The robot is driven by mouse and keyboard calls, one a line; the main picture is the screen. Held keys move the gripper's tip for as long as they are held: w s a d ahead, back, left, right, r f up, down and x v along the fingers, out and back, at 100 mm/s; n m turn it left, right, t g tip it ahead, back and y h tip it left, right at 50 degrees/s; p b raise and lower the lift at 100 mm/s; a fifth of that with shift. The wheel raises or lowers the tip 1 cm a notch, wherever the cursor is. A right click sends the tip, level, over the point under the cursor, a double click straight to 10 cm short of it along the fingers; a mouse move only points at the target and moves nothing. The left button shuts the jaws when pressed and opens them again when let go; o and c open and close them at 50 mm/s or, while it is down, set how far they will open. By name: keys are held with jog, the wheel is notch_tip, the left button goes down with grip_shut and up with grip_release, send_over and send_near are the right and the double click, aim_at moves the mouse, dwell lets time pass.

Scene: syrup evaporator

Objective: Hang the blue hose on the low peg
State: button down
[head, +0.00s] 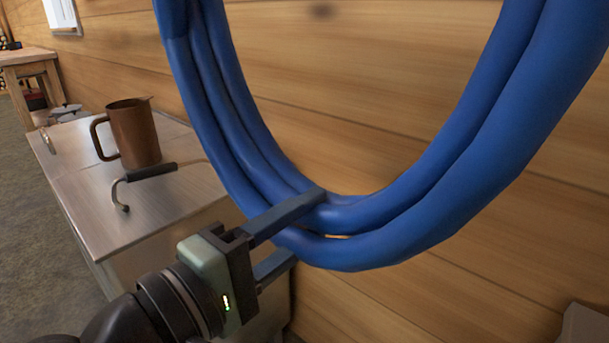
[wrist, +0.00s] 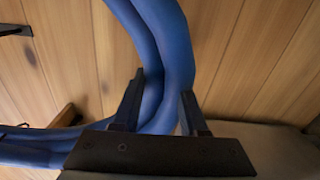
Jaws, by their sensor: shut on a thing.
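The blue hose (head: 400,232) is a coil of several thick loops, large in the head view, with its top out of the frame. My gripper (head: 305,228) is shut on the bottom of the coil, one finger above and one below the strands. In the wrist view the blue hose (wrist: 165,60) passes between the two fingers of my gripper (wrist: 158,105) and bends away to the left. The wooden wall is behind the coil. I cannot make out the low peg with certainty in either view.
A metal-topped cabinet (head: 85,160) stands at the left with a brown pitcher (head: 133,135) and a black-handled hooked tool (head: 150,172) on it. A wooden table (head: 28,58) is farther back left. A grey object (head: 585,325) shows at the lower right.

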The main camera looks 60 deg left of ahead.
notch_tip(320, 180, down, 6)
jog(key=b, duration=0.4)
jog(key=shift+r, duration=0.1)
jog(key=shift+p+x, duration=0.45)
jog(key=shift+x, duration=2.5)
jog(key=shift+w, duration=0.1)
jog(key=p+x, duration=0.3)
jog(key=x, duration=1.1)
jog(key=shift+w+a, duration=0.2)
jog(key=shift+w, duration=0.05)
jog(key=shift+p, duration=0.55)
jog(key=shift+f, duration=0.25)
